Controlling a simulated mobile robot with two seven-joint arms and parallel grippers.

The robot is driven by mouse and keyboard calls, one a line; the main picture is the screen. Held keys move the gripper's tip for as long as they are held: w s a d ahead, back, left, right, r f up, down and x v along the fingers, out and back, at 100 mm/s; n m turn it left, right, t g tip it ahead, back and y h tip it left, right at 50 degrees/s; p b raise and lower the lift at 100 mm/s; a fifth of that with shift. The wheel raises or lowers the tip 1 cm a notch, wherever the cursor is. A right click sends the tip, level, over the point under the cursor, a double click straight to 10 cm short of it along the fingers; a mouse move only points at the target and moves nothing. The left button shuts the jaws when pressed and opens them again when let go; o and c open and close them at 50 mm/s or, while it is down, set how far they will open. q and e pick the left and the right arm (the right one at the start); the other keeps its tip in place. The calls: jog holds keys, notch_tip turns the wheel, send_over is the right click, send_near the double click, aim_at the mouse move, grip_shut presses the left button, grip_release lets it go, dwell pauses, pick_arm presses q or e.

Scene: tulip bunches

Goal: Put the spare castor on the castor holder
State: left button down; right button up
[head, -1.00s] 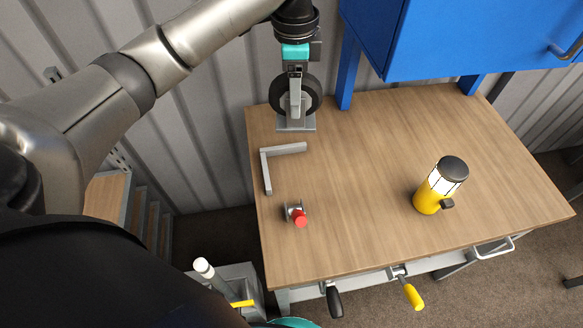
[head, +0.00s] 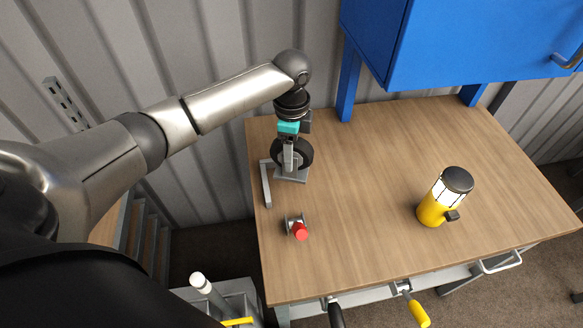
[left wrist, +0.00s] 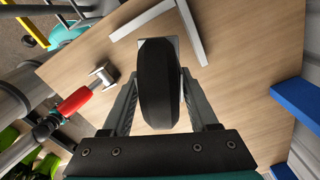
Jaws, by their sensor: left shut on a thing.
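The spare castor has a black wheel (head: 305,152) and a flat grey plate (head: 291,176) on its underside. My left gripper (head: 289,155) is shut on it, plate downward, near the table's far left corner. The wheel (left wrist: 158,85) fills the middle of the left wrist view between the fingers (left wrist: 160,100). The castor holder seems to be the L-shaped grey bracket (head: 266,187) on the table; it also shows in the left wrist view (left wrist: 194,32). The plate hides much of its far arm in the head view. I cannot tell whether the plate touches the table or bracket. My right gripper is out of view.
A yellow lantern (head: 437,207) stands to the right. A blue cabinet (head: 460,40) overhangs the back. The table's middle is clear.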

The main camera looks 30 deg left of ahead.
pick_arm(q)
jog(key=shift+f+b, duration=0.5)
jog(key=shift+f, duration=2)
jog(key=shift+f, duration=0.15)
jog(key=shift+c, duration=0.8)
grip_release()
notch_tip(320, 180, up, 12)
jog(key=shift+r+p, duration=0.1)
jog(key=shift+p, duration=1.15)
